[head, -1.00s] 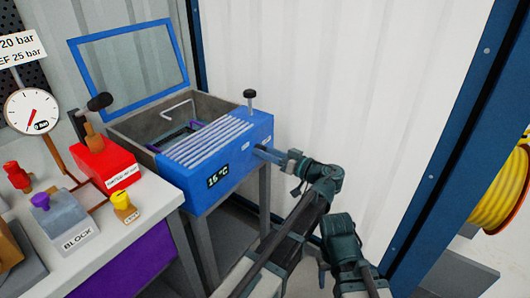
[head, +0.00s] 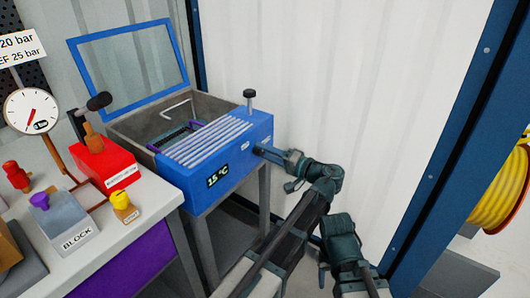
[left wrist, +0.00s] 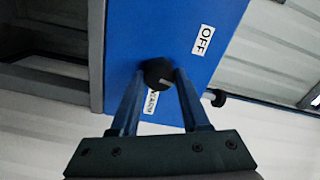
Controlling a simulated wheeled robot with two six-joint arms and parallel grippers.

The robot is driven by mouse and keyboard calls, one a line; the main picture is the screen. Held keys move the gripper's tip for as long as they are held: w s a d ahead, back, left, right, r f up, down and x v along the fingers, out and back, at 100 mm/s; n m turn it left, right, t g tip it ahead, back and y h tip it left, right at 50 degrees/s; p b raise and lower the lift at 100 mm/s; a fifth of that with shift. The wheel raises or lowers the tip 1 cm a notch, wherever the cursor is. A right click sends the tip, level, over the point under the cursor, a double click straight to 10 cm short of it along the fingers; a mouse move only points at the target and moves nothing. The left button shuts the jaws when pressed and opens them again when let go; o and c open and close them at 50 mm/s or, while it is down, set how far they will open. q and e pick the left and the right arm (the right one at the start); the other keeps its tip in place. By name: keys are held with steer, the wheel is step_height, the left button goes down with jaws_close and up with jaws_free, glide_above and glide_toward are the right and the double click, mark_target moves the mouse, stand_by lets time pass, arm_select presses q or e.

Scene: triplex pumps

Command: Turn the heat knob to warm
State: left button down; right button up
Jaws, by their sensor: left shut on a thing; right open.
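The blue bath (head: 232,150) stands on a stand with its lid open; its front display (head: 218,176) appears to read 15 °C. In the left wrist view, the black round heat knob (left wrist: 158,72) sits on the blue panel (left wrist: 165,25) between an OFF label (left wrist: 203,40) and a label that appears to read WARM (left wrist: 151,102). My left gripper (left wrist: 157,78) is shut on the knob, one finger on each side; it also shows at the bath's right end in the head view (head: 262,150). I cannot see a pointer on the knob. My right gripper's fingers are not visible.
A black-capped stem (head: 250,95) rises from the bath's top. To the left, the bench (head: 135,215) holds a red block (head: 107,163), a grey BLOCK (head: 68,222) and a gauge (head: 32,110). A white wall (head: 340,80) stands close behind the bath.

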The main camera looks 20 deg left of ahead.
arm_select(q)
steer(key=m, duration=1.2)
steer(key=shift+f+m, duration=0.15)
steer(key=shift+m, duration=1.75)
steer(key=shift+c, duration=1.9)
jaws_free()
